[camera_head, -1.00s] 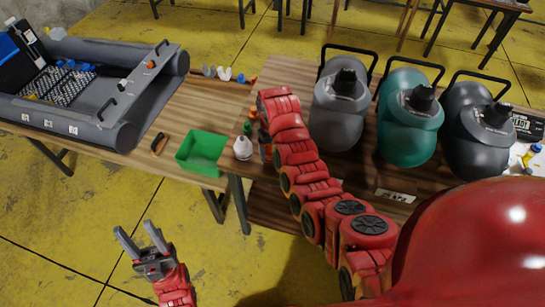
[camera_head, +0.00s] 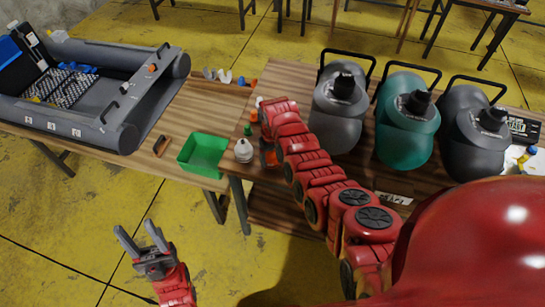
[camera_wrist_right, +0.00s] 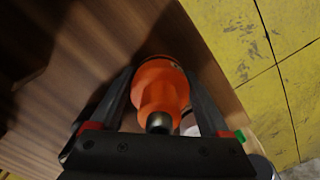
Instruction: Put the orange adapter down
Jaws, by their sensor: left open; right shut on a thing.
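The orange adapter (camera_wrist_right: 158,88) is between the fingers of my right gripper (camera_wrist_right: 160,72) in the right wrist view. The gripper is shut on it, above the brown wooden table. I cannot tell whether the adapter touches the wood. My left gripper (camera_head: 143,240) is open and empty, low on the left over the yellow floor, clear of the tables.
A green bin (camera_head: 203,155) and a white bottle (camera_head: 243,151) stand left of my right arm. A grey jug (camera_head: 338,108), a teal jug (camera_head: 408,125) and a dark jug (camera_head: 476,138) stand to its right. A grey inflatable boat (camera_head: 120,115) lies on the left table.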

